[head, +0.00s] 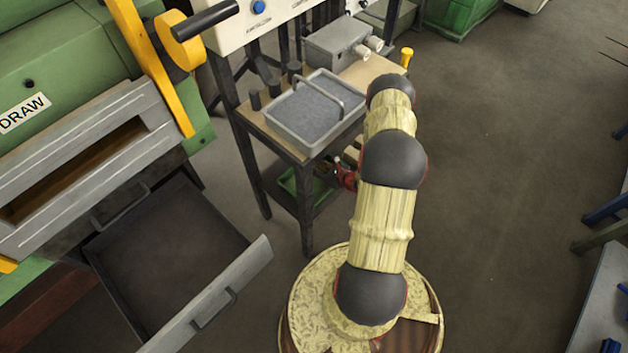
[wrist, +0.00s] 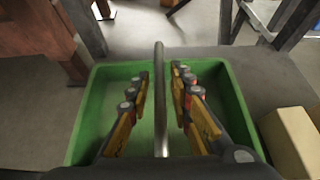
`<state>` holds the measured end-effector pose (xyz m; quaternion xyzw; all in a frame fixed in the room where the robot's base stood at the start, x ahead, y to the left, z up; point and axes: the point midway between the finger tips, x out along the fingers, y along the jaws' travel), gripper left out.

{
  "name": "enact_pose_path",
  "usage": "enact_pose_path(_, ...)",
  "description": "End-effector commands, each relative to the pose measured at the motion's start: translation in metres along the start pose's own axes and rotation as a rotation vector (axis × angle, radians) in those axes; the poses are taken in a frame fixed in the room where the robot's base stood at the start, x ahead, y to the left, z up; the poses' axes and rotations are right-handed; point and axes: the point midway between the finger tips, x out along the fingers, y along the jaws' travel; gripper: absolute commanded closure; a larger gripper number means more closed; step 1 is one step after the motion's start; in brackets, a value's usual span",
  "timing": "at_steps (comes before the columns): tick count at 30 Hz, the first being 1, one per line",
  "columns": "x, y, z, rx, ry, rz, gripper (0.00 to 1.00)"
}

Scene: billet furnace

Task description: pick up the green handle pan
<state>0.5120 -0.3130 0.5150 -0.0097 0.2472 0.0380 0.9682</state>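The green pan (wrist: 88,118) sits below my gripper in the wrist view, with a grey bar handle (wrist: 160,95) running across its middle. My gripper (wrist: 163,82) is open, with one finger on each side of the handle and a gap visible on both sides. The fingers reach over the pan's interior. In the head view, part of the green pan (head: 318,190) shows on the lower shelf of the workbench, and my gripper (head: 345,172) is mostly hidden behind the bench top and my arm.
A grey pan with a hoop handle (head: 295,130) and a grey box (head: 337,43) stand on the bench top (head: 285,147) above the shelf. A tan block (wrist: 292,143) lies right of the green pan.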

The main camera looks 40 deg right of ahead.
Motion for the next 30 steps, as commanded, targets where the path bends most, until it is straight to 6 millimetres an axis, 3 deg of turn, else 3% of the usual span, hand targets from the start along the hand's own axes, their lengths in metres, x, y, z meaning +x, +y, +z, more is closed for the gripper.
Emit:
enact_pose_path(10, -0.0002, 0.0001, -0.0002, 0.000, 0.000, 0.000, 1.00)
enact_pose_path(30, -0.0002, 0.0002, -0.0003, 0.000, 0.000, 0.000, 1.00)
